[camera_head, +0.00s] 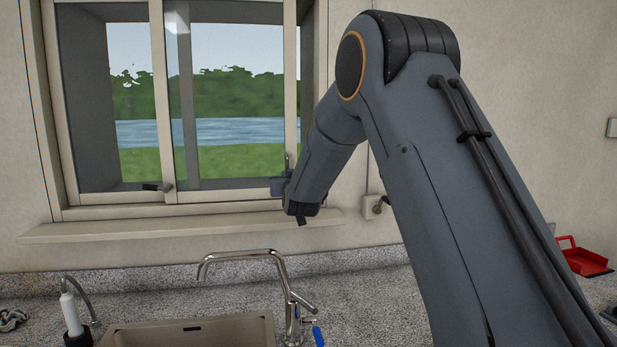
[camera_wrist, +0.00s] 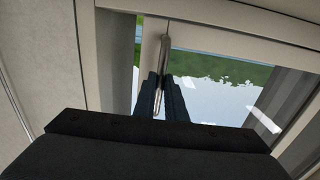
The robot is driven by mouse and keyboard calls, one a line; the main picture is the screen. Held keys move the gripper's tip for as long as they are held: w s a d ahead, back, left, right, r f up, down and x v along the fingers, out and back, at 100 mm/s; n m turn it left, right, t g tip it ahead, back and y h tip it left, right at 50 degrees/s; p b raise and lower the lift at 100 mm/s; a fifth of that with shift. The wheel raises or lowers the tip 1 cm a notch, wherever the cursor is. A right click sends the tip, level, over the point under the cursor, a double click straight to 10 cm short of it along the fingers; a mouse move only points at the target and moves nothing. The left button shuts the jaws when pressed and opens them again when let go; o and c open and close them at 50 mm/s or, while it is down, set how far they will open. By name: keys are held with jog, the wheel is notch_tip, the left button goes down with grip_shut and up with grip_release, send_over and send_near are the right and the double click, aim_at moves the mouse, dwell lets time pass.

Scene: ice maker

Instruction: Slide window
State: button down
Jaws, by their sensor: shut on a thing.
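The window (camera_head: 157,100) has pale frames and two glass panes side by side, with grass, water and trees beyond. A slim metal handle (camera_wrist: 164,55) stands on a window frame member in the wrist view. The same handle shows in the head view (camera_head: 287,160) at the right side of the right pane. My gripper (camera_wrist: 163,88) is shut on this handle, one dark finger on each side. In the head view my gripper (camera_head: 280,186) is small and partly hidden by my wrist. Another dark handle (camera_head: 157,187) sits low on the frame between the panes.
A sill (camera_head: 180,226) runs below the window. Under it are a sink (camera_head: 185,330), a tall faucet (camera_head: 240,254) and a speckled counter (camera_head: 370,285). A wall fitting (camera_head: 373,207) is right of the window. A red tray (camera_head: 583,260) lies far right.

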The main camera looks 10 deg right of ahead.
jog(key=a, duration=0.7)
jog(key=shift+a, duration=0.35)
jog(key=c, duration=1.8)
grip_release()
jog(key=shift+s, duration=0.15)
jog(key=s, duration=0.6)
jog(key=shift+s+p, duration=0.3)
jog(key=shift+s, duration=0.05)
